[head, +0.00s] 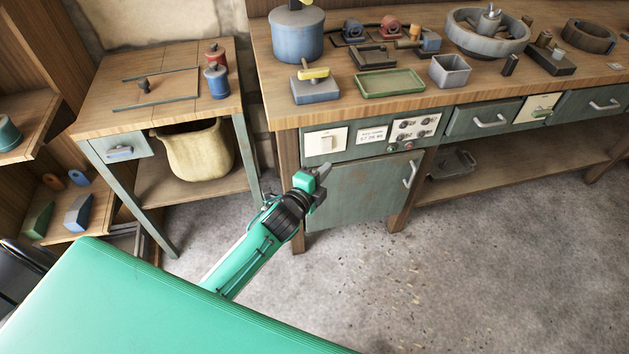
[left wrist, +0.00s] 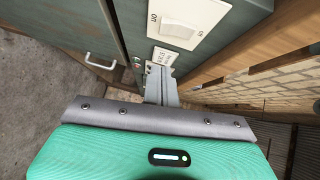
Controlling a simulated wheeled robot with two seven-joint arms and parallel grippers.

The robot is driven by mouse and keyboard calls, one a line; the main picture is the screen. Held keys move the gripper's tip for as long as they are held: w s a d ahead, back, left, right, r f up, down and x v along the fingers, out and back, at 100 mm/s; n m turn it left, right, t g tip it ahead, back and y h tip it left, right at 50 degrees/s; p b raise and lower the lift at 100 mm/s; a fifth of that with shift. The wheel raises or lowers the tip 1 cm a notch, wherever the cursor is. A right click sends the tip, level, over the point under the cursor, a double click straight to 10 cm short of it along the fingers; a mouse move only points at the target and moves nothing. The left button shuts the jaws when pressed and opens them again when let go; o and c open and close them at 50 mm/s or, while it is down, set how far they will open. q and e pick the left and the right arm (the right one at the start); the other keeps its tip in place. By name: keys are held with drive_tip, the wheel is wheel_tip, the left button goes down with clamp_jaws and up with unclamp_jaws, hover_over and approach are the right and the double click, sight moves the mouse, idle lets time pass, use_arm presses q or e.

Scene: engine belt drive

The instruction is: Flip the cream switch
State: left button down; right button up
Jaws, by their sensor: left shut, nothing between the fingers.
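The cream switch (head: 326,141) is a rocker on a square cream plate at the left end of the workbench's front panel. In the left wrist view the switch (left wrist: 183,24) is large near the top, with markings on the plate beside it. My left gripper (head: 323,174) is just below and in front of the switch plate, apart from it in the head view. Its fingers (left wrist: 160,84) are closed together and empty. My right gripper is in neither view.
Right of the switch are a label plate (head: 373,134) and a panel of knobs (head: 415,127). A cabinet door (head: 360,195) is below. A side table (head: 155,85) with a beige basket (head: 195,150) stands to the left. The floor in front is clear.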

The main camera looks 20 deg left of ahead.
sight(330, 150)
use_arm(q)
drive_tip(key=w, duration=0.1)
drive_tip(key=w+a, duration=0.1)
drive_tip(key=w, duration=0.3)
drive_tip(key=shift+a+f, duration=0.35)
drive_tip(key=shift+w, duration=0.1)
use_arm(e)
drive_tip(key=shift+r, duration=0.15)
use_arm(q)
drive_tip(key=shift+a+f, duration=0.1)
drive_tip(key=shift+w+a+f+m+t+b, duration=0.1)
drive_tip(key=shift+w+f+m+t+b, duration=0.15)
drive_tip(key=shift+b, duration=0.55)
drive_tip(key=shift+r, duration=0.25)
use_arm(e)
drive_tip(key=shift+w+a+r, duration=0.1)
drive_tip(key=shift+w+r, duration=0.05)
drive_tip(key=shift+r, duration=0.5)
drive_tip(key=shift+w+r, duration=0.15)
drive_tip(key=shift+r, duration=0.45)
use_arm(q)
drive_tip(key=shift+s+f, duration=0.1)
